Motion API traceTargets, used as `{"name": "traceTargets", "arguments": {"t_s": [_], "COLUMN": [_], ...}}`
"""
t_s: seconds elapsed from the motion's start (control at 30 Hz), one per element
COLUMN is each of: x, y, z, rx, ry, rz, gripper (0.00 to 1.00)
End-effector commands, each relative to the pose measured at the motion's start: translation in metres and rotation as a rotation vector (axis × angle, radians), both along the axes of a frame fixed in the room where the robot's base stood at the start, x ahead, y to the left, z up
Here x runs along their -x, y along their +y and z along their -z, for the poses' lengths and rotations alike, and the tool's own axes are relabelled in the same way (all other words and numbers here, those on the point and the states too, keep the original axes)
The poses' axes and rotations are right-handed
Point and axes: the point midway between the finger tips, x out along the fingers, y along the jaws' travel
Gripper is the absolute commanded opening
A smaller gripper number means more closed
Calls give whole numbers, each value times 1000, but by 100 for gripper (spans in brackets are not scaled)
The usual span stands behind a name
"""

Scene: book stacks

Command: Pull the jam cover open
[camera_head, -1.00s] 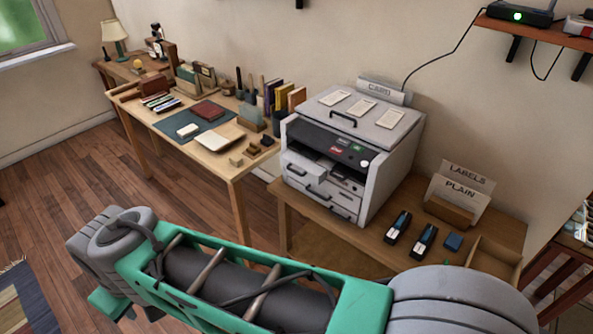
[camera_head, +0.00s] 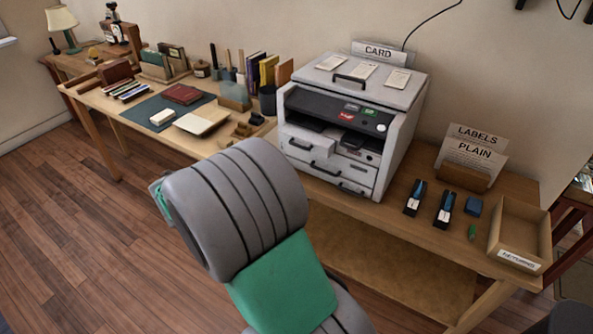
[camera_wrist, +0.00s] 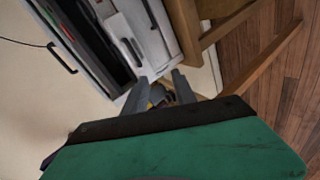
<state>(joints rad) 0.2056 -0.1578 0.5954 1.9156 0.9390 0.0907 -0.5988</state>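The white printer (camera_head: 345,130) stands on the wooden table against the wall, with a dark control panel and front drawers with dark handles. Its top lid (camera_head: 375,90) has a dark handle and looks closed. No part is legibly marked as the jam cover, so I cannot tell which panel it is. In the wrist view, the printer front (camera_wrist: 118,30) shows tilted at the upper left, with dark handles. My gripper (camera_wrist: 161,88) is open, its two grey fingers apart near the printer's front. Nothing is clearly held between them.
Two staplers (camera_head: 428,202), a blue box (camera_head: 473,206), a wooden tray (camera_head: 518,222) and a label holder (camera_head: 466,175) stand right of the printer. A desk (camera_head: 95,97) with books and pads lies left. Floor (camera_head: 75,215) is open at the left front.

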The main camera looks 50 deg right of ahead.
Motion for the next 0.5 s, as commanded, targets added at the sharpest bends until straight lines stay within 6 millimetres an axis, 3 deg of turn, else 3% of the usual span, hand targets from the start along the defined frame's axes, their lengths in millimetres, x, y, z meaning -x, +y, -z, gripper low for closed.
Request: {"name": "traceTargets", "arguments": {"t_s": [0.03, 0.1, 0.27, 0.5], "x": [9, 17, 21, 16], "y": [-27, -49, -70, -113], "z": [25, 19, 9, 19], "rx": [121, 249, 324, 320], "ry": [79, 163, 218, 212], "rz": [16, 23, 26, 24], "gripper": [32, 32, 32, 32]}}
